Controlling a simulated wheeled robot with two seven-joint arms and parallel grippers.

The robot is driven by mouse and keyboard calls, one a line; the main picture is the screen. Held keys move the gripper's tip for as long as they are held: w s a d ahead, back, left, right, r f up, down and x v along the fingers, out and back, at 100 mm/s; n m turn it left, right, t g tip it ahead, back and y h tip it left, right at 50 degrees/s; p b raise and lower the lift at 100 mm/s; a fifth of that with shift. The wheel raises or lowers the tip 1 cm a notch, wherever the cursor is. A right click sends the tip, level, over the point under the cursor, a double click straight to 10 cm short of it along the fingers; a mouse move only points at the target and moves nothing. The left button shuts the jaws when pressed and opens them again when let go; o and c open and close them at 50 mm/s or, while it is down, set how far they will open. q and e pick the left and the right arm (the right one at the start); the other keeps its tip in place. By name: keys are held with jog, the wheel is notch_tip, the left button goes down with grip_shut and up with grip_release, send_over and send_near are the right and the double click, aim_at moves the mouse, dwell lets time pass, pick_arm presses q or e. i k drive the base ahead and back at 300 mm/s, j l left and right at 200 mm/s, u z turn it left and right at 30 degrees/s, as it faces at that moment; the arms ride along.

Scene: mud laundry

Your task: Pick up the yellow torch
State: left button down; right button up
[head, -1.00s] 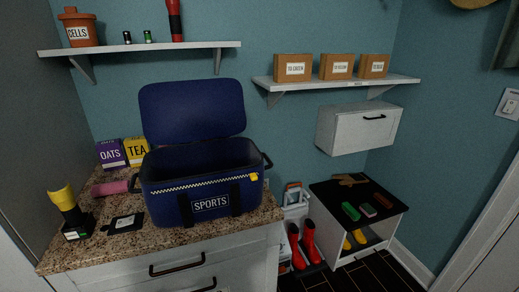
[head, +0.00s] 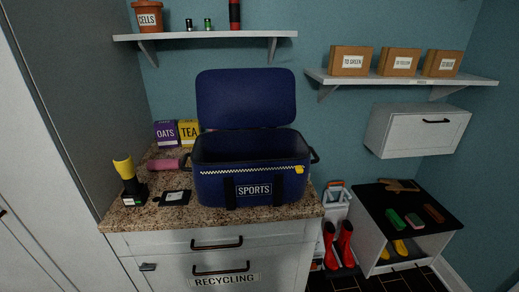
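The yellow torch (head: 124,170) has a yellow head and a black body. It stands upright at the left end of the speckled counter (head: 215,214), head up. Its lower end is in or on a small black base (head: 135,197) with a pale label; I cannot tell which. Neither of my grippers is in the head view.
An open blue sports bag (head: 219,180) stands right of the torch. A flat black item (head: 173,197) and a pink roll (head: 162,165) lie between them. OATS (head: 167,134) and TEA (head: 188,132) boxes stand behind. A grey wall or cabinet side (head: 80,100) borders the counter's left.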

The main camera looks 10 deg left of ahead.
aim_at(124, 164)
jog(key=u, duration=1.45)
